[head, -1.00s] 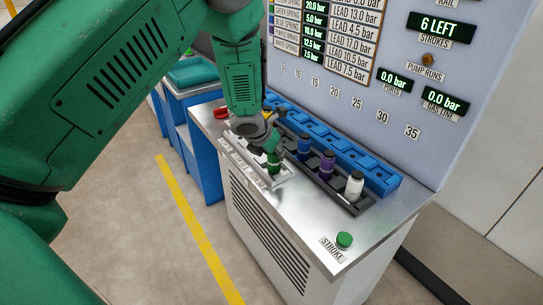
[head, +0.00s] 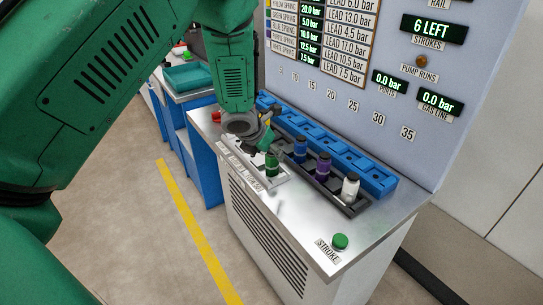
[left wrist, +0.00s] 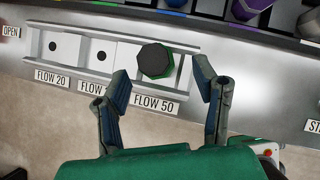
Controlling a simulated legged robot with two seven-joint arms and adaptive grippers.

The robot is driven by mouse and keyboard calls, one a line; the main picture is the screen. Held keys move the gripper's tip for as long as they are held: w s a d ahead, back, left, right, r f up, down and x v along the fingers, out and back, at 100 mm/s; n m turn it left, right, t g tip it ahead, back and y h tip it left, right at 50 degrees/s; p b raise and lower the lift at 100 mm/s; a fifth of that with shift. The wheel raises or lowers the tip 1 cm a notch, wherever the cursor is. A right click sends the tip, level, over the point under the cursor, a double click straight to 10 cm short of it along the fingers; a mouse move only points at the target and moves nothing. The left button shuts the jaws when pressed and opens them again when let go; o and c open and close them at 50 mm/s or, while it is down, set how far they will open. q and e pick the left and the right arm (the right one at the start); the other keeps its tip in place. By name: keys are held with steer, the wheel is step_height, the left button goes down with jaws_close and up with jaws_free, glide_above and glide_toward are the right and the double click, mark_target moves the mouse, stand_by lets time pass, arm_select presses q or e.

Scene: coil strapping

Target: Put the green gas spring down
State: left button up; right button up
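The green gas spring (head: 272,164) stands upright on the pale plate at the front left of the metal bench top. In the left wrist view it shows from above as a dark cap with a green side (left wrist: 156,61), at the square by the FLOW 50 label (left wrist: 153,104). My left gripper (head: 264,143) is just above and behind it in the head view. In the left wrist view its two fingers (left wrist: 161,72) are spread, one on each side of the spring, with gaps between. It holds nothing. My right gripper is not in view.
Blue (head: 300,149), purple (head: 323,166) and white (head: 350,187) springs stand in a dark rack behind the plate. A long blue rack (head: 340,154) lies behind that. A green STROKE button (head: 340,241) is at the front right. Bare metal lies between plate and button.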

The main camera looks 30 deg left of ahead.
arm_select(q)
steer(key=a+v, duration=0.2)
steer(key=v, duration=0.6)
steer(key=s+d+f+n+g+h, duration=0.1)
steer(key=s+d+f+n, duration=0.3)
steer(key=s+f+n, duration=0.3)
steer(key=s+d+f+n+g, duration=0.2)
steer(key=s+d+f+n, duration=0.2)
steer(key=s+f+n, duration=0.35)
steer(key=s+d+f+n+g, duration=0.1)
steer(key=s+f+n, duration=0.3)
steer(key=s+n, duration=0.5)
steer(key=s+d+f+n+g, duration=0.1)
steer(key=s+f+n+g, duration=0.1)
steer(key=s+f+n, duration=0.3)
steer(key=s+n, duration=0.4)
steer(key=n, duration=0.3)
steer(key=shift+s+d+f+y+p, duration=0.25)
steer(key=shift+s+f+y+p, duration=0.05)
steer(key=shift+y, duration=0.1)
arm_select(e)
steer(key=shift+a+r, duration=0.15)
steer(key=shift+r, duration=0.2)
